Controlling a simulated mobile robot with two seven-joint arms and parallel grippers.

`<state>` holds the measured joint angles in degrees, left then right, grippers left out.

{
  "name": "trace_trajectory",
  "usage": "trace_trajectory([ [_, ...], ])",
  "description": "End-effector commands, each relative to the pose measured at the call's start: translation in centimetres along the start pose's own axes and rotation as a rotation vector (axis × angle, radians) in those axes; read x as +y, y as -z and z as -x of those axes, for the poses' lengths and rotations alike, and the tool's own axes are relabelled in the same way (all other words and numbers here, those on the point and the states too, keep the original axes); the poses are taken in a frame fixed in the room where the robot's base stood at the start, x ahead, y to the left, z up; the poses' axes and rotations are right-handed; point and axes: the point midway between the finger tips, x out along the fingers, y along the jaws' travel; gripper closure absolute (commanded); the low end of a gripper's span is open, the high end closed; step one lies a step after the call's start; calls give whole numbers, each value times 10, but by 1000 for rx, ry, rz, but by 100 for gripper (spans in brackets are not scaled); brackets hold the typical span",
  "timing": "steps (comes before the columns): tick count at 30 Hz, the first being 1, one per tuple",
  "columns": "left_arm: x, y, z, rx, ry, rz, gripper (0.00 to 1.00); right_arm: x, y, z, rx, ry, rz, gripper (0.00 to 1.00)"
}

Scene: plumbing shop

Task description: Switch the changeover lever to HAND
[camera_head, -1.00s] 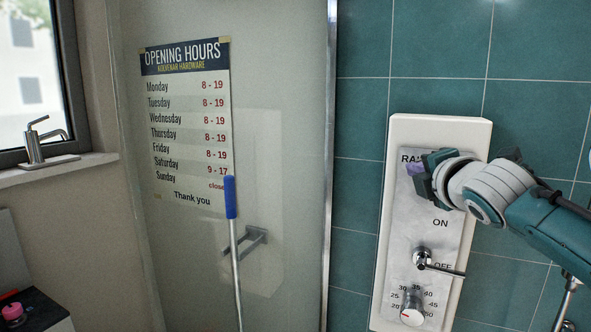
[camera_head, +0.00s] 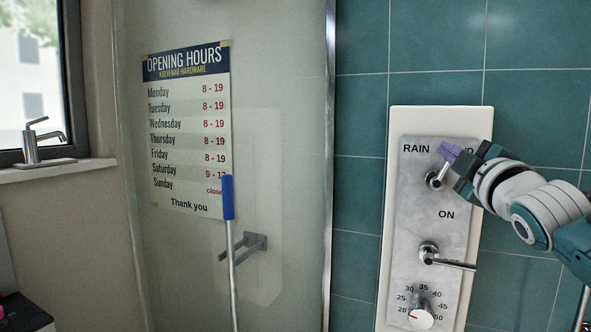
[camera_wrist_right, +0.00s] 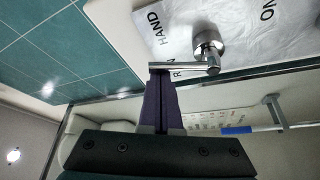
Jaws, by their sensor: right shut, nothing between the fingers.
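The changeover lever (camera_head: 435,181) is a chrome hub with a short bar on the grey plate (camera_head: 408,230), between the RAIN label and a partly hidden label ending in "ND". In the head view its bar points up and slightly right. In the right wrist view the lever (camera_wrist_right: 190,67) has its bar running left from the hub, between the words HAND and RAIN. My right gripper (camera_head: 448,152) is shut and empty, its purple fingertips beside the bar's free end. In the wrist view the fingertips (camera_wrist_right: 160,74) meet that end; whether they touch is unclear. My left gripper is out of view.
Below are the ON lever (camera_head: 430,254), its handle pointing right, and a temperature knob (camera_head: 421,317). A glass panel with an opening-hours sign (camera_head: 188,130) and a blue-topped pole (camera_head: 228,200) stands left. Teal tiled wall (camera_head: 360,100) surrounds the plate.

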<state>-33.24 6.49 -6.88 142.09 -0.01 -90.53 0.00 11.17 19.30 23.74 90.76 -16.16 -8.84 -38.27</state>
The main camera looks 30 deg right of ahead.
Motion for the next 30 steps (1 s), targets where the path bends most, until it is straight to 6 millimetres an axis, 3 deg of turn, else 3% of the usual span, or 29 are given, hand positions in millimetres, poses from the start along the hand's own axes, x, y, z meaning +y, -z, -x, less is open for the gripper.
trace_trajectory([
  [9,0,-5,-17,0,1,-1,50,-1,-8,4,-2,-53,-114,100],
  [30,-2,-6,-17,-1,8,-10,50,2,-8,3,-4,-64,-136,100],
])
